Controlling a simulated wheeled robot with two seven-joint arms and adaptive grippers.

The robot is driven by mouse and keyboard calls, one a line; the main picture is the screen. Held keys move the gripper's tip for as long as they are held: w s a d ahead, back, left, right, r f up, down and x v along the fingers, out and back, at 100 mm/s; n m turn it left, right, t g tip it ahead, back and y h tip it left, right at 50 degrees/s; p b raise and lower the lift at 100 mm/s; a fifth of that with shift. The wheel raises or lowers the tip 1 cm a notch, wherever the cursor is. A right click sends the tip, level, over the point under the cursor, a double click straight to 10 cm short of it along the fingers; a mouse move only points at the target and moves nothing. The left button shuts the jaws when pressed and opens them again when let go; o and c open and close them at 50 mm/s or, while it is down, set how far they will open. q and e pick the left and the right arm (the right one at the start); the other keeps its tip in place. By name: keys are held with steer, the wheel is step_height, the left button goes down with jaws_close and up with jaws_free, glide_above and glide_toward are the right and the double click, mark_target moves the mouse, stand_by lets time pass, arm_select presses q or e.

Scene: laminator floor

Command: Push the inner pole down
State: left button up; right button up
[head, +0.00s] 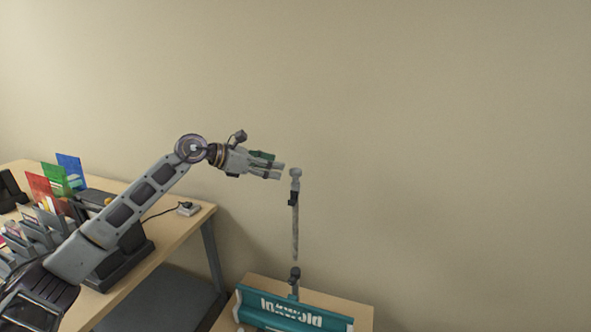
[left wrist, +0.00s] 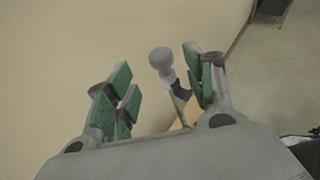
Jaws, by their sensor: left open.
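A thin grey upright pole (head: 295,228) with a rounded knob on top rises from a teal banner base (head: 290,312) marked "Inkwold". A dark clamp sits low on the pole and a smaller dark collar sits near its top. My left gripper (head: 283,171) is open, its fingertips just left of the knob in the head view. In the left wrist view the knob (left wrist: 162,60) shows between the green-padded fingers of my left gripper (left wrist: 157,85), nearer the right finger. I cannot tell whether they touch. My right gripper is not in view.
The banner base stands on a small wooden table (head: 350,307). A larger wooden desk (head: 188,222) at the left holds a dark machine, card holders (head: 38,228) and red, green and blue sheets (head: 54,177). The space right of the pole is clear before a beige wall.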

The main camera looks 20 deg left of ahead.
mark_target(293, 170)
arm_select(q)
steer(key=p+x, duration=0.1)
steer(key=x, duration=0.5)
steer(key=shift+r+p, duration=0.1)
steer(key=shift+p, duration=0.2)
steer(key=shift+p+x, duration=0.35)
steer(key=shift+x, duration=1.25)
steer(key=shift+c, duration=0.6)
jaws_close()
